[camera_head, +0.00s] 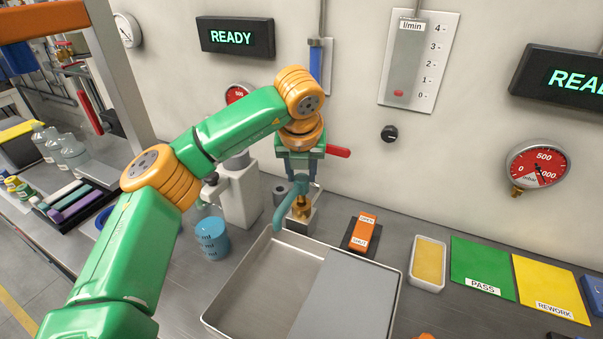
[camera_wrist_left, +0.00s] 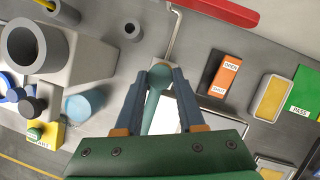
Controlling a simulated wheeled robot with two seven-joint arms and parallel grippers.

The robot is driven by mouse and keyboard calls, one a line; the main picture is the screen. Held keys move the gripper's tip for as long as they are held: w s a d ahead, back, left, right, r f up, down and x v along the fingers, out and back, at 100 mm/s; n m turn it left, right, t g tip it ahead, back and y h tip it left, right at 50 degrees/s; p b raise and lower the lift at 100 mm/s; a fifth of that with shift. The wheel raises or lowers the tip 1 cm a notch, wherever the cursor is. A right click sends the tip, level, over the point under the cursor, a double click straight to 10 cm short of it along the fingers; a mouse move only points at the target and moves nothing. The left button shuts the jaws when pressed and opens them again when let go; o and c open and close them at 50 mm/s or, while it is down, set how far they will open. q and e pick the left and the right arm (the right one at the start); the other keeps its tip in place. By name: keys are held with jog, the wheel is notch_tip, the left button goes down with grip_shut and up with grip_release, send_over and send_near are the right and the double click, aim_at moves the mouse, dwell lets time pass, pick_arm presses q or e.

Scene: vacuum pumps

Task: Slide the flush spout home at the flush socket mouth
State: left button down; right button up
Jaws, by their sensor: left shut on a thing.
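The flush spout (camera_head: 291,203) is a teal bent tube whose curved end hangs down to the front left, toward the tray. My left gripper (camera_head: 299,182) is shut on it, and in the left wrist view the spout (camera_wrist_left: 153,104) lies between the two dark fingers (camera_wrist_left: 160,78). A brass fitting (camera_head: 302,210), which looks like the flush socket, stands just below the gripper on a metal block. The spout overlaps it in the head view, and I cannot tell whether they touch. The socket mouth is hidden. My right gripper is not in view.
A metal tray (camera_head: 213,318) with a grey panel lies in front of the fitting. An orange OPEN/SHUT block (camera_head: 363,229) is to the right, a blue beaker (camera_head: 211,238) to the left. A red handle (camera_head: 338,151) and the wall are close behind the gripper.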

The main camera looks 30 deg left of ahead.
aim_at(301, 183)
pick_arm(q)
jog(key=shift+f, duration=0.15)
jog(key=shift+f+b, duration=1.6)
jog(key=shift+f, duration=0.2)
jog(key=shift+c, duration=2.2)
grip_release()
jog(key=b+v, duration=0.1)
jog(key=v, duration=0.6)
jog(key=shift+s+r, duration=0.1)
